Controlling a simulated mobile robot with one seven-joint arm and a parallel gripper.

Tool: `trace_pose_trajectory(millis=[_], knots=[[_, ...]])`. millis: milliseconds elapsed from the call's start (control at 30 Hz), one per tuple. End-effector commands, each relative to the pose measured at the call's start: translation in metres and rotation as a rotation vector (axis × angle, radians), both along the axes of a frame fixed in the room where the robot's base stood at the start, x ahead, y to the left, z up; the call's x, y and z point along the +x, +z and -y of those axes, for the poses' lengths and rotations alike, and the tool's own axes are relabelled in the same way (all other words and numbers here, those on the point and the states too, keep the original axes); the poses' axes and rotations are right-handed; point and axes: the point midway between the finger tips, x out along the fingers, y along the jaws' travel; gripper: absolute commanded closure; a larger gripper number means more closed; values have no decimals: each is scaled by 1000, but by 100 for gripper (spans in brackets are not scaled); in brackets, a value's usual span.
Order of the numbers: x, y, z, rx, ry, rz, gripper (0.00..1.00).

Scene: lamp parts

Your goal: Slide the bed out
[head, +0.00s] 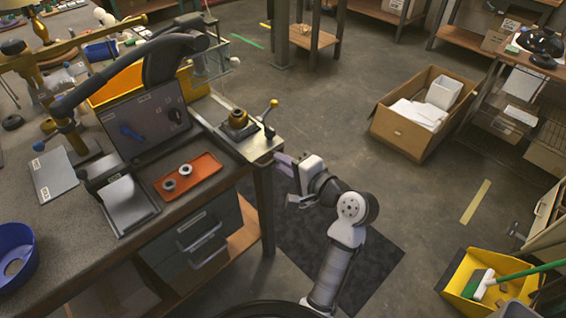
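A pale metal plate (262,152) lies at the right corner of the workbench and appears to be the bed. A round brass part (238,119) stands on it, with a yellow-knobbed lever (269,112) beside it. My gripper (283,163) is just right of the plate's front corner, its fingers pointing left toward the bench edge. I cannot tell whether it touches the plate, or whether the fingers are open or shut. The fingers are small and seen from above.
The workbench (75,218) also holds a red-orange tray (187,175) with two small rings, a dark panel (146,122), a yellow bin (118,86) and a blue bowl (14,240). A cardboard box (396,128) stands on the floor.

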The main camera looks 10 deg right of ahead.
Motion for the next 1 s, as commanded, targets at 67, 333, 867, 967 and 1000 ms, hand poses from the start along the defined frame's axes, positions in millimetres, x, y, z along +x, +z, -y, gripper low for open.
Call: trace_pose_trajectory(millis=[67, 333, 867, 967, 1000], knots=[[0, 0, -1, 0, 1, 1, 79], [-9, 3, 7, 1, -1, 5, 79], [-96, 27, 70, 0, -4, 4, 79], [-104, 29, 76, -1, -2, 3, 79], [-106, 30, 77, 0, -1, 4, 79]])
